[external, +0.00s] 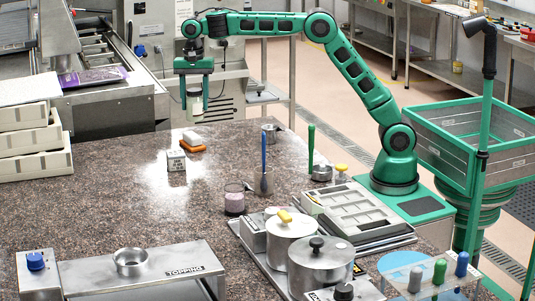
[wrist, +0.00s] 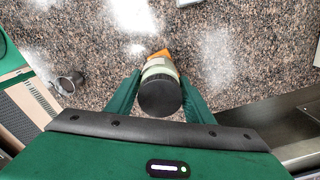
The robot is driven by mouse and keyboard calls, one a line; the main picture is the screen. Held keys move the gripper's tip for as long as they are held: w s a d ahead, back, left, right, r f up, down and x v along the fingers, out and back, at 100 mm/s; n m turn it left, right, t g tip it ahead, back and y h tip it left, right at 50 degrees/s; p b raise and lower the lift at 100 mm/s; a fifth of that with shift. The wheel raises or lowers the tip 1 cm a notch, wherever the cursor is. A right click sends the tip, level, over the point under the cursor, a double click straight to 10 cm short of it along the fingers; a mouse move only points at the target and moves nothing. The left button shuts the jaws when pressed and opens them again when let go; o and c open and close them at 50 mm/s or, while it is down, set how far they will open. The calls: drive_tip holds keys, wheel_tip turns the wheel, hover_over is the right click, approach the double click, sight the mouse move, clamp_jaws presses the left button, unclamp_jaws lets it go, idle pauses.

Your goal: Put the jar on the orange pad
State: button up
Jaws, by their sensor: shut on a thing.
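My gripper (external: 196,97) is shut on the jar (external: 196,105) and holds it in the air above the far part of the counter. The jar has a pale body. In the wrist view the jar's dark round lid (wrist: 160,95) faces the camera, between the green fingers of my gripper (wrist: 160,76). The orange pad (external: 190,147) lies on the speckled counter below and in front of the jar. Part of the pad (wrist: 161,54) shows just past the jar in the wrist view; the jar hides the rest.
White trays (external: 30,140) are stacked at left. The left middle counter is clear.

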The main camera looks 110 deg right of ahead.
drive_tip(key=shift+w+d+f, duration=0.1)
drive_tip(key=shift+d+f, duration=0.5)
drive_tip(key=shift+f, duration=0.45)
drive_tip(key=shift+w+d+f, duration=0.1)
drive_tip(key=shift+d+f, duration=0.55)
drive_tip(key=shift+f, duration=0.35)
drive_tip(key=shift+w+d+f, duration=0.1)
drive_tip(key=shift+d+f, duration=0.5)
drive_tip(key=shift+f, duration=0.45)
drive_tip(key=o, duration=1.2)
drive_tip(key=shift+f, duration=0.15)
